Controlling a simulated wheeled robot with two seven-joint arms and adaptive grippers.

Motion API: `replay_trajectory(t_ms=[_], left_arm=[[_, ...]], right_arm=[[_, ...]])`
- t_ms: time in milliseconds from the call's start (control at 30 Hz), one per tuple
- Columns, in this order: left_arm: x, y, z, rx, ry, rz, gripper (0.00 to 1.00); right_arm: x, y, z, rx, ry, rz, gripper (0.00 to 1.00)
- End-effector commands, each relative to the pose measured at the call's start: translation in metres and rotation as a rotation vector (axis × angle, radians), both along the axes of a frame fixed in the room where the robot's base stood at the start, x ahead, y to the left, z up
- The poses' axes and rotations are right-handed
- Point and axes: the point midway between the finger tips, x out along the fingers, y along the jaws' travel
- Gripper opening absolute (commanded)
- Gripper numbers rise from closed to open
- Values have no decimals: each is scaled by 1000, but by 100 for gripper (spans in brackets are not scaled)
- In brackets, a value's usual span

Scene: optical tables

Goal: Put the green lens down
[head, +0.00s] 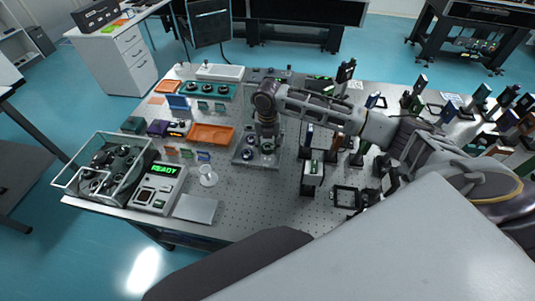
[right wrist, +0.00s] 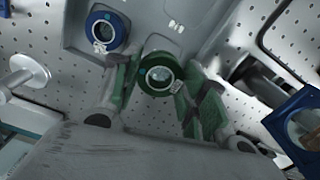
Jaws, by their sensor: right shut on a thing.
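The green lens (right wrist: 160,74), a round glass in a dark green ring mount, sits between the fingertips of my right gripper (right wrist: 158,88) in the right wrist view. The fingers have green pads and are shut on it. In the head view my right gripper (head: 267,146) points down over a grey tray (head: 240,161) on the optical table, and the lens is small and partly hidden there. I cannot tell whether the lens touches the tray. A blue-ringed lens (right wrist: 106,29) lies in the tray beside it. My left gripper is out of view.
An orange tray (head: 211,134) lies left of the grey tray. A glass-walled box (head: 103,165), a device reading READY (head: 158,187) and a white spool-like stand (head: 208,176) are further left. Upright optical mounts crowd the right. Bare perforated table (head: 255,205) lies in front.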

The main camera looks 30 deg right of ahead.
Motion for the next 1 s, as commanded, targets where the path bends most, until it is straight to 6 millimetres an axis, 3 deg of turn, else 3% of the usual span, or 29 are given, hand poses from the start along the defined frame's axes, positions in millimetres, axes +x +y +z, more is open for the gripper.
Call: replay_trajectory(t_ms=[467, 800, 1000], left_arm=[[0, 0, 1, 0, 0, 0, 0], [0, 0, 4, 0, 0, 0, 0], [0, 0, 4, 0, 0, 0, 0]], right_arm=[[0, 0, -7, 0, 0, -1, 15], [0, 0, -44, 0, 1, -1, 15], [0, 0, -53, 0, -1, -1, 15]])
